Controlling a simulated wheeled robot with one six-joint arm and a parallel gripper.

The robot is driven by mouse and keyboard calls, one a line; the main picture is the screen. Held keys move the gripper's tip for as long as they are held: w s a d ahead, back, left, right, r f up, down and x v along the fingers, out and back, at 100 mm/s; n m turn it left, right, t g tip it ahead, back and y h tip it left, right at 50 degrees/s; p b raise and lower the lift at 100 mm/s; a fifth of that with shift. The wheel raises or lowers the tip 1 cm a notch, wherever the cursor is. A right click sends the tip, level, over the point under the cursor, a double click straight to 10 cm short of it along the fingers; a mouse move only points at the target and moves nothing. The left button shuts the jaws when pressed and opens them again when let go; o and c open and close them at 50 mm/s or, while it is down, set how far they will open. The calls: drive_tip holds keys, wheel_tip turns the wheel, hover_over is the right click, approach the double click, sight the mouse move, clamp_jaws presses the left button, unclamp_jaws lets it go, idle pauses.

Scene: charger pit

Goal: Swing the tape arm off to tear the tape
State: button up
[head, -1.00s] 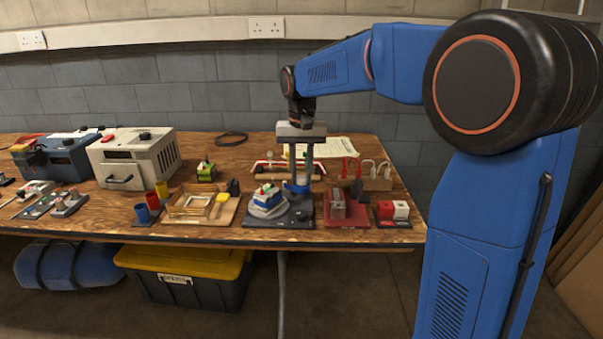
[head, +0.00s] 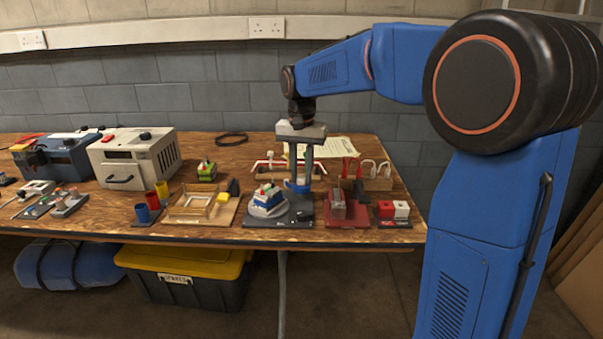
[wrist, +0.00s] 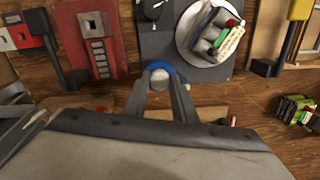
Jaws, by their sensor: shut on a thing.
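The taping station has a dark base plate (head: 293,216). A round pale turntable (wrist: 188,42) on it carries a small bundle (head: 267,196) of blue, white and green parts. At the plate's rear edge is a blue round part with a pale knob (wrist: 159,77), which I take to be the tape arm's end; its blue side also shows in the head view (head: 296,187). My gripper (wrist: 160,84) points down and is shut on the knob. The rest of the tape arm and any tape strip cannot be made out.
A red fixture (head: 347,211) with a grey block stands just right of the station. A wooden frame tray (head: 190,207) with a yellow-handled tool is to the left.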

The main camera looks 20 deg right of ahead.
sight(302, 178)
drive_tip(key=o, duration=1)
drive_tip(key=shift+o, duration=0.2)
drive_tip(key=shift+r, duration=0.1)
wheel_tip(302, 178, up, 17)
drive_tip(key=shift+r, duration=0.15)
drive_tip(key=s+d+f+n+t, duration=0.2)
drive_tip(key=s+d+f+n, duration=0.1)
drive_tip(key=s+f, duration=0.9)
drive_tip(key=s+d+f+n+t, duration=0.2)
drive_tip(key=s+f, duration=1)
drive_tip(key=s, duration=1)
drive_tip(key=shift+d+f+n+t, duration=0.4)
drive_tip(key=shift+d+n, duration=0.1)
drive_tip(key=shift+d, duration=0.7)
